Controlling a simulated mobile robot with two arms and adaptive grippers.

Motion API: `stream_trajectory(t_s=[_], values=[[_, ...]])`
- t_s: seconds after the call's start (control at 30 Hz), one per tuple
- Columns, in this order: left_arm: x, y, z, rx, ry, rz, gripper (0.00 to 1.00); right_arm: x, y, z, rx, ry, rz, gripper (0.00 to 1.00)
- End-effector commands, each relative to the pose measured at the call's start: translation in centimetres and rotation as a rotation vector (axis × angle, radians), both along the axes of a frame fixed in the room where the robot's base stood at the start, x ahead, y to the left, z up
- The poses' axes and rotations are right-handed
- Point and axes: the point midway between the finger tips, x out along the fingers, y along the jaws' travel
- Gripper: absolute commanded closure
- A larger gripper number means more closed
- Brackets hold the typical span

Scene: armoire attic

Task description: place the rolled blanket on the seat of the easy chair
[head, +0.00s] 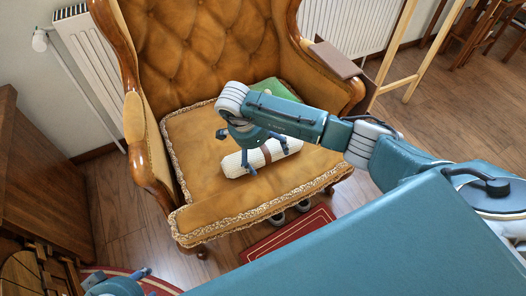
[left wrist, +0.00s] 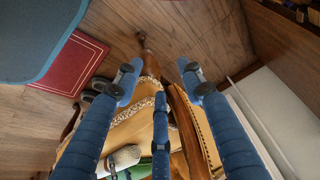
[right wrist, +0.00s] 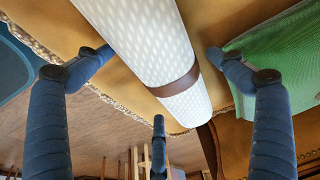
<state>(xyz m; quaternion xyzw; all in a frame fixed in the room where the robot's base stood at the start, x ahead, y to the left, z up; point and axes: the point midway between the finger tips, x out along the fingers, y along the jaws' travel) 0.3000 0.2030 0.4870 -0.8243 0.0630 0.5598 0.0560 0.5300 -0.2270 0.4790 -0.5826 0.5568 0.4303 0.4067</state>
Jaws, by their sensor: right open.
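The rolled blanket (head: 287,147), cream with a brown strap, lies on its side on the tan seat (head: 225,205) of the easy chair (head: 195,50). My right gripper (head: 252,152) is directly over it, fingers pointing down. In the right wrist view the blanket (right wrist: 150,40) passes between the spread fingers (right wrist: 158,55), and no clear grip shows. My left gripper (head: 122,284) shows only partly at the bottom left of the head view. In the left wrist view its fingers (left wrist: 158,78) are spread and empty, with the chair beyond.
A green cushion (head: 268,93) lies at the back of the seat, partly behind my right arm. Wooden armrests (head: 143,140) flank the seat. Wooden furniture (head: 35,190) stands at the left.

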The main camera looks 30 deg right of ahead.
Motion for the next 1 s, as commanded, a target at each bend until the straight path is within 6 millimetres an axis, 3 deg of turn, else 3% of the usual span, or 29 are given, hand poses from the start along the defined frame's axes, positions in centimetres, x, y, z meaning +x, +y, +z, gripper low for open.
stream_trajectory(t_s=[0.17, 0.5, 0.7, 1.0], values=[[-0.7, 0.2, -0.1, 0.007, 0.031, 0.0, 0.61, 0.0, 0.0, 0.3, 0.0, 0.0, 0.0, 0.06], [-1.6, 0.5, 1.4, 0.016, 0.063, 0.002, 0.61, 0.1, 2.1, 7.4, 0.0, -0.005, 0.001, 0.06], [-1.6, 0.6, 1.7, 0.016, 0.062, 0.002, 0.61, 0.0, 3.1, 10.5, 0.001, -0.003, 0.001, 0.06], [-1.4, 0.5, 0.2, 0.018, 0.075, 0.003, 0.61, -0.1, 3.6, 11.7, 0.0, 0.001, 0.0, 0.06]])
